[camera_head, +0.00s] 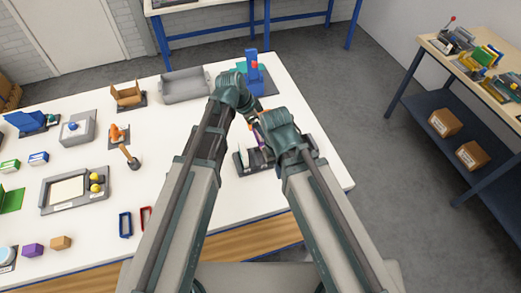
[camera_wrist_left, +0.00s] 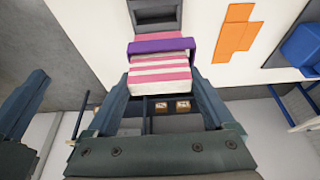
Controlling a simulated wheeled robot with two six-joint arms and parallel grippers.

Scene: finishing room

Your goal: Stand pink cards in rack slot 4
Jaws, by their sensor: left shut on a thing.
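In the left wrist view my left gripper (camera_wrist_left: 162,88) is shut on a stack of pink and white striped cards (camera_wrist_left: 160,72). A purple band (camera_wrist_left: 162,45) lies across the stack's far end. In the head view my left gripper (camera_head: 257,114) is mostly hidden behind my arm links, close to the grey rack (camera_head: 243,168). A purple and a pale patch show at the rack, partly covered by my right arm. My right gripper (camera_head: 262,128) is largely hidden behind its wrist; its jaws do not show clearly. Slot numbers are not readable.
A grey tray (camera_head: 185,86) and a blue upright object (camera_head: 253,70) stand at the back of the white table. An orange-topped stand (camera_head: 118,136), a grey tray with yellow balls (camera_head: 75,207) and blue and red frames (camera_head: 125,224) lie left. Bare table lies between them and my arms.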

